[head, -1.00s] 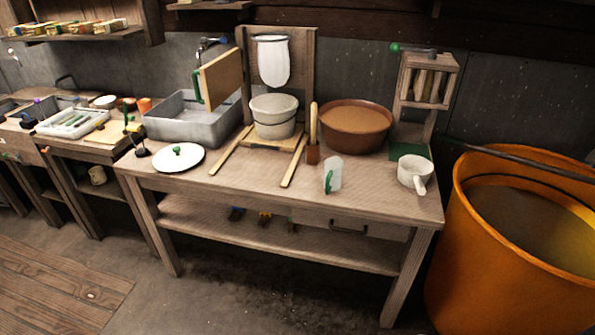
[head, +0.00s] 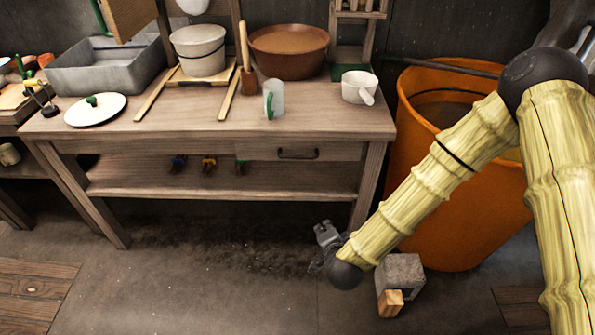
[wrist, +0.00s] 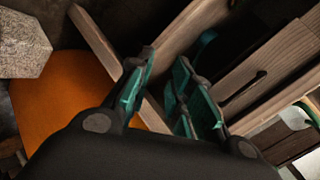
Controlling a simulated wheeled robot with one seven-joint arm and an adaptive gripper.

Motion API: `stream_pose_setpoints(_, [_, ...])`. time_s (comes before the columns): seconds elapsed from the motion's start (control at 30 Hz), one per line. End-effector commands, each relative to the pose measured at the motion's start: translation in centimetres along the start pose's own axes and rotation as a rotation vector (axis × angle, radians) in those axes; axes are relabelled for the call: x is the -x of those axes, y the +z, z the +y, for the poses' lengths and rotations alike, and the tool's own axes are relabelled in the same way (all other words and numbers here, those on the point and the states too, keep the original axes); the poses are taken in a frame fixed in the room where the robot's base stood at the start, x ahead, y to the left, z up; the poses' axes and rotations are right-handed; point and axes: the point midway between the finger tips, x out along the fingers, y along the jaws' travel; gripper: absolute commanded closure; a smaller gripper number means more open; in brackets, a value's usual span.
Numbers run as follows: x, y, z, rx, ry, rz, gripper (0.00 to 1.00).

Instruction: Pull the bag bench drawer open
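The bag bench (head: 225,108) fills the middle of the head view. Its drawer (head: 342,152), with a dark bar handle (head: 298,154), sits under the right part of the top, its front looking flush with the frame. My gripper (head: 326,236) is low in front of the bench's right leg, below and apart from the drawer. In the wrist view my gripper (wrist: 162,90) has its green-padded fingers spread with nothing between them. The drawer front (wrist: 275,62) and dark handle (wrist: 240,91) appear tilted, to the right of the fingers.
An orange tub (head: 450,235) stands right of the bench, behind my arm. A grey stone block (head: 403,270) lies on the floor near my gripper. A white pot (head: 358,86) and a clear cup (head: 274,98) stand on the top above the drawer.

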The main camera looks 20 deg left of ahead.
Motion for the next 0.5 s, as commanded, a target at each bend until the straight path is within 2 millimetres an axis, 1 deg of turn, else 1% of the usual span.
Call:
stream_pose_setpoints(0.03, [-1.9,0.5,-2.7,-0.075,-0.07,0.041,0.79])
stream_pose_setpoints(0.07, [-2.5,0.5,-4.6,-0.12,-0.108,0.063,0.79])
stream_pose_setpoints(0.1, [-3.0,0.4,-7.0,-0.178,-0.155,0.09,0.79])
stream_pose_setpoints(0.2, [-3.5,0.1,-11.8,-0.305,-0.252,0.142,0.79])
stream_pose_setpoints(0.3, [-3.5,-0.3,-15.2,-0.395,-0.32,0.175,0.79])
stream_pose_setpoints(0.33, [-3.5,-0.4,-15.9,-0.415,-0.334,0.181,0.79])
stream_pose_setpoints(0.4, [-3.4,-0.6,-17.1,-0.447,-0.357,0.193,0.79])
stream_pose_setpoints(0.5, [-3.5,-0.8,-18.0,-0.468,-0.371,0.198,0.79])
